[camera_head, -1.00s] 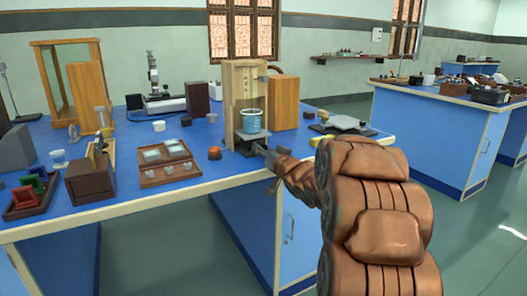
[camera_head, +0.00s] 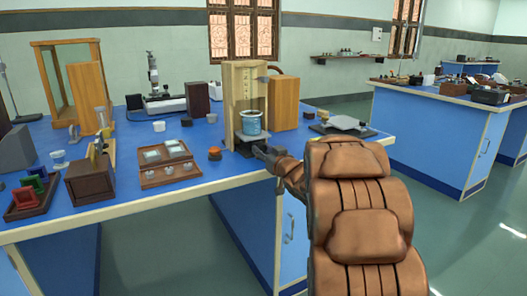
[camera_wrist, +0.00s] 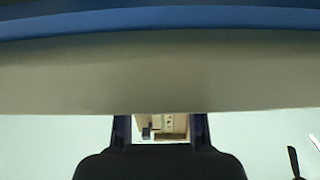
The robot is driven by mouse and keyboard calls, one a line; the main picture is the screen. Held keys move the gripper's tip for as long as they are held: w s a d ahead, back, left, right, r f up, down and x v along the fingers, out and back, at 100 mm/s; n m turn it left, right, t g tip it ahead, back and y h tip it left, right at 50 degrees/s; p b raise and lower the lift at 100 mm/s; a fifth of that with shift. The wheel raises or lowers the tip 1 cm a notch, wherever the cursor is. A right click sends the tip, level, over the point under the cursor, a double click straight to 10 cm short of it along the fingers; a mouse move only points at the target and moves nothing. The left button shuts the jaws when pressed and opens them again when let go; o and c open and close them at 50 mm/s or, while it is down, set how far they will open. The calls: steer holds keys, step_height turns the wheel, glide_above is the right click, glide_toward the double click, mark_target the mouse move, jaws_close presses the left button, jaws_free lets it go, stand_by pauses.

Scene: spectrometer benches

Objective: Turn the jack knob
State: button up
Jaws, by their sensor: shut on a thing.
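A beaker of blue liquid (camera_head: 251,123) stands upright inside a tall wooden frame (camera_head: 231,100) near the front edge of the blue bench. A dark, low jack (camera_head: 243,147) sits at the foot of the frame, under the beaker. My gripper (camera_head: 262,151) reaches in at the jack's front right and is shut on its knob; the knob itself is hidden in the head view. In the wrist view my gripper's two fingers (camera_wrist: 161,130) stand on either side of a pale wooden shape, with a small dark piece (camera_wrist: 147,133) between them.
An orange-topped round piece (camera_head: 214,153) and an open wooden case (camera_head: 166,165) lie left of the jack. A wooden block (camera_head: 284,103) stands behind right, and a balance-like device (camera_head: 343,124) stands further right. The bench's front edge (camera_head: 130,206) runs below my gripper.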

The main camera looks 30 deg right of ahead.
steer(key=n+b, duration=0.1)
steer(key=n, duration=0.5)
steer(key=shift+n, duration=0.3)
stand_by(0.4)
steer(key=o, duration=1.2)
steer(key=shift+c, duration=0.2)
